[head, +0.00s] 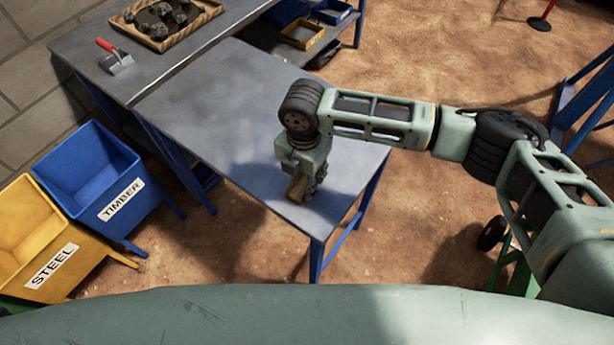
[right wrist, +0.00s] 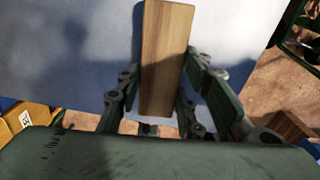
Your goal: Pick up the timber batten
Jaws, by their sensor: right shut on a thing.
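The timber batten (right wrist: 166,55) is a light brown wooden bar. In the right wrist view it lies lengthwise between the two fingers of my right gripper (right wrist: 165,95), with the grey table top behind it. In the head view only a short end of the batten (head: 296,189) shows beside my right gripper (head: 308,190), which points down at the table's near corner. The gripper is shut on the batten. Whether the batten touches the table is hard to tell. My left gripper is not in view.
The grey table (head: 220,110) is otherwise bare. A blue TIMBER bin (head: 135,205) and a yellow STEEL bin (head: 50,265) stand at the left. A trowel (head: 117,60) and a wooden tray of dark rocks (head: 205,20) are on the back bench.

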